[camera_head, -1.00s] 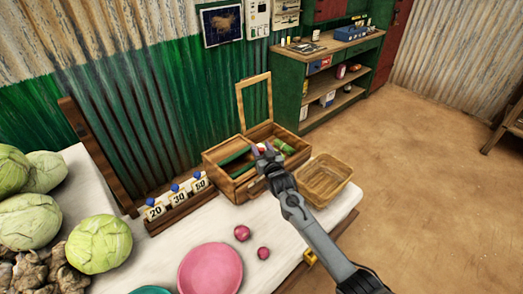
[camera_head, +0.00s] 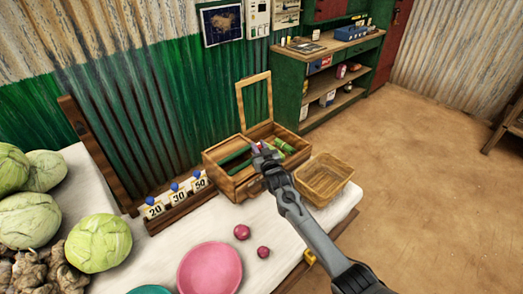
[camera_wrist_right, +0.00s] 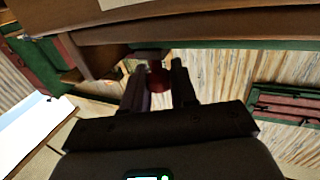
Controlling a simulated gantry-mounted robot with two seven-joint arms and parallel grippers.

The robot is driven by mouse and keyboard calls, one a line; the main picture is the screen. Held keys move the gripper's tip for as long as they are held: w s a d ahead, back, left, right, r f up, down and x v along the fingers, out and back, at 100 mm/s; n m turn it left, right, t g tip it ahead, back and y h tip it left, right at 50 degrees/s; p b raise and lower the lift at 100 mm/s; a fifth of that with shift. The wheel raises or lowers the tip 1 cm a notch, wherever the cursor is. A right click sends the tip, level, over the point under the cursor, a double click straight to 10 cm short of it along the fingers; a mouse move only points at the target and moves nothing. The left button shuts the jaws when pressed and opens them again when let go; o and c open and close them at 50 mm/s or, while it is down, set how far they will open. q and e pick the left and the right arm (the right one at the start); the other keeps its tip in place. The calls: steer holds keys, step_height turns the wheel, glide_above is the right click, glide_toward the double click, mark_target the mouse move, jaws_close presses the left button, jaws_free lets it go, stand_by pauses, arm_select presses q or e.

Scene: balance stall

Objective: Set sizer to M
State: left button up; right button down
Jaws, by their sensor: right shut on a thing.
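My right gripper (camera_head: 263,154) is over the front part of an open wooden box (camera_head: 228,188) on the white-topped table. In the right wrist view its fingers (camera_wrist_right: 158,88) are shut on a small dark red thing (camera_wrist_right: 156,73), perhaps a knob. The fingers hide most of that thing in the head view. Green pieces (camera_head: 284,147) show inside the box, behind the gripper. No sizer lettering or M mark is readable, so I cannot tell its setting. My left gripper is not in view.
A woven basket (camera_head: 341,164) stands right of the box. Number cards on a wooden rack (camera_head: 179,207) stand left of it. Two small reddish-purple round things (camera_head: 242,232), a pink bowl (camera_head: 210,249) and cabbages (camera_head: 98,244) are also on the table.

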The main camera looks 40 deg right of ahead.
steer(key=shift+w+r, duration=0.15)
steer(key=shift+r, duration=0.25)
steer(key=c, duration=1)
jaws_free()
steer(key=shift+f, duration=0.1)
steer(key=shift+f, duration=0.1)
steer(key=shift+s+a+p, duration=0.25)
steer(key=shift+s+p, duration=0.05)
steer(key=shift+s, duration=0.35)
steer(key=p+v, duration=0.2)
steer(key=v, duration=0.7)
steer(key=shift+s, duration=0.2)
steer(key=shift+a, duration=0.1)
